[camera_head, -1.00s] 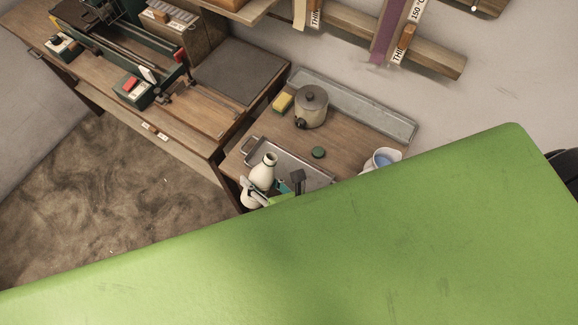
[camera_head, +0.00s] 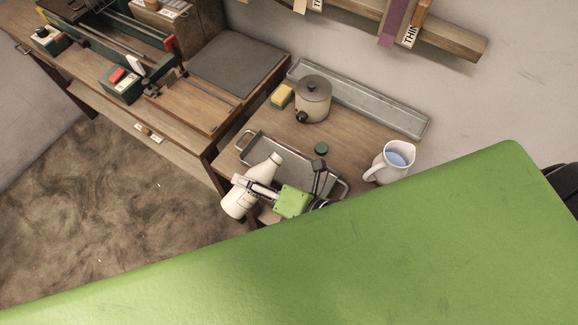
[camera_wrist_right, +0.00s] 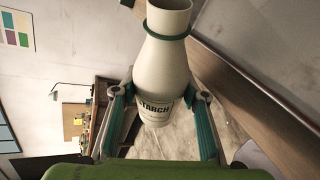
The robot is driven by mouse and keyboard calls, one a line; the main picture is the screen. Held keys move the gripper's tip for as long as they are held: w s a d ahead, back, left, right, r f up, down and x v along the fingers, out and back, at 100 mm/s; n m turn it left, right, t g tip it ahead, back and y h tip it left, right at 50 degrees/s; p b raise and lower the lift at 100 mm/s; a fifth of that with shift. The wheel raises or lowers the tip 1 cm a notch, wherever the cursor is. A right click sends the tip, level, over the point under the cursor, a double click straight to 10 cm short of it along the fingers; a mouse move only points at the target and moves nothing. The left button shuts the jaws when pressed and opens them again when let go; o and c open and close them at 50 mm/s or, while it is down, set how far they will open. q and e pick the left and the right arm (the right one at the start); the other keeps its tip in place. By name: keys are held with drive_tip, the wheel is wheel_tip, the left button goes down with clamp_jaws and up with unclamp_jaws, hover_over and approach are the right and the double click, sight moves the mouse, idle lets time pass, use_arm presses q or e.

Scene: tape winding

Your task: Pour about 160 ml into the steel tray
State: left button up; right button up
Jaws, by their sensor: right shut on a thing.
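A cream bottle labelled STARCH (camera_head: 237,203) is in my right gripper (camera_head: 256,187), whose fingers are shut around its body. The bottle is tilted, its neck leaning up and right over the near left part of the steel tray (camera_head: 297,164). In the right wrist view the bottle (camera_wrist_right: 163,65) sits between the teal finger pads of the gripper (camera_wrist_right: 160,97); a dark green ring circles its neck. No stream is visible, and the tray's inside is partly hidden by the bottle and gripper. My left gripper is not in view.
A white jug (camera_head: 388,162) with blue liquid stands to the right. A long grey trough (camera_head: 365,102) lies along the wall. A workbench (camera_head: 200,115) is at left.

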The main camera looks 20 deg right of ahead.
drive_tip(key=f+m+b, duration=0.1)
drive_tip(key=b, duration=0.1)
drive_tip(key=shift+a+f+y+b, duration=0.1)
drive_tip(key=shift+y+b, duration=0.2)
drive_tip(key=shift+y, duration=0.1)
drive_tip(key=shift+r+p, duration=0.45)
drive_tip(key=shift+d+m, duration=0.25)
drive_tip(key=shift+m, duration=0.05)
drive_tip(key=shift+w+d+r+m+y, duration=0.2)
drive_tip(key=shift+m+y, duration=0.1)
drive_tip(key=shift+y, duration=0.2)
drive_tip(key=shift+s+a, duration=0.1)
drive_tip(key=shift+a, duration=0.2)
drive_tip(key=shift+f+m+y+b, duration=0.1)
drive_tip(key=shift+m+y+b, duration=0.3)
drive_tip(key=shift+m, duration=0.2)
drive_tip(key=shift+d+r+m, duration=0.1)
drive_tip(key=shift+r+m, duration=0.4)
drive_tip(key=shift+r, duration=0.05)
idle(1.9)
